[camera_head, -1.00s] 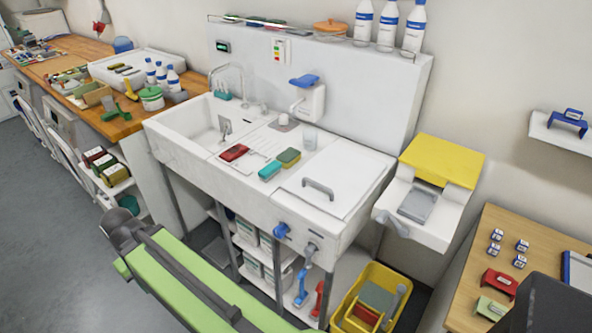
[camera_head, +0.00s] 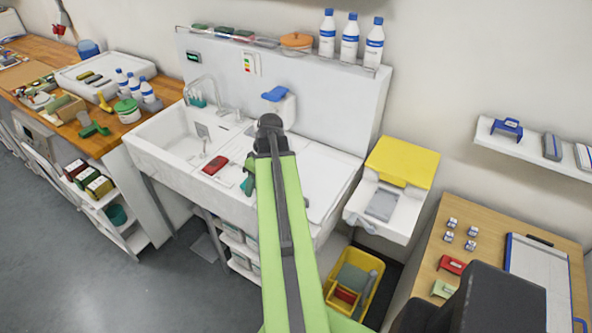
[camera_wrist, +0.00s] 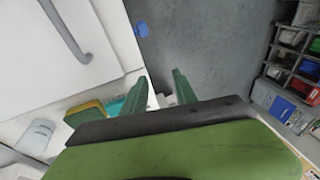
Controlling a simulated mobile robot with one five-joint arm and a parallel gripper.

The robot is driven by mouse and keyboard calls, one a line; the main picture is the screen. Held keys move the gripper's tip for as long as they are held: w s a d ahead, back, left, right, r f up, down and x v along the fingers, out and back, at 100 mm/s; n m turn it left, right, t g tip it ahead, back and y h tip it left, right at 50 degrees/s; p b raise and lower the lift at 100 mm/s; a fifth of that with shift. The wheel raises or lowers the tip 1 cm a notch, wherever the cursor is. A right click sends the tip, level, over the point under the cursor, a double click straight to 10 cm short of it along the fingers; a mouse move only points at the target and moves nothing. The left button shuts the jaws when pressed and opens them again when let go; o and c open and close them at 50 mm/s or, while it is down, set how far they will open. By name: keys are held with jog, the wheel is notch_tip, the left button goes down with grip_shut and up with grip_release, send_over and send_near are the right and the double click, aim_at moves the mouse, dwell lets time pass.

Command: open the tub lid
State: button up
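The tub lid (camera_head: 332,182) is a flat white panel on the right part of the sink unit, lying shut. My arm covers its left part and its handle in the head view. In the wrist view the lid (camera_wrist: 35,60) fills the upper left, with its grey bar handle (camera_wrist: 68,32). My gripper (camera_wrist: 158,86) is open, its two green fingers apart with nothing between them. It shows to the right of the lid and handle in the wrist view, apart from the handle. In the head view my arm largely hides the gripper.
A yellow-green sponge (camera_wrist: 85,113) lies close by the left finger. A red item (camera_head: 215,165) lies left of my arm. A blue-topped dispenser (camera_head: 276,95) stands behind. A yellow-lidded unit (camera_head: 403,160) stands right of the sink. A yellow crate (camera_head: 367,303) is below.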

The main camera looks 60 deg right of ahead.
jog(key=s+d+r+t+p, duration=0.1)
jog(key=s+d+r+p, duration=0.2)
jog(key=s+d+r, duration=0.35)
jog(key=s+d+r+t+p, duration=0.1)
jog(key=s+d+r+p, duration=0.2)
jog(key=s+d, duration=0.55)
jog(key=b+x, duration=1)
jog(key=x, duration=0.1)
jog(key=s+b+x, duration=0.1)
jog(key=b+x, duration=0.5)
jog(key=shift+a+f, duration=0.2)
jog(key=shift+a, duration=0.05)
grip_shut()
jog(key=shift+r, duration=0.1)
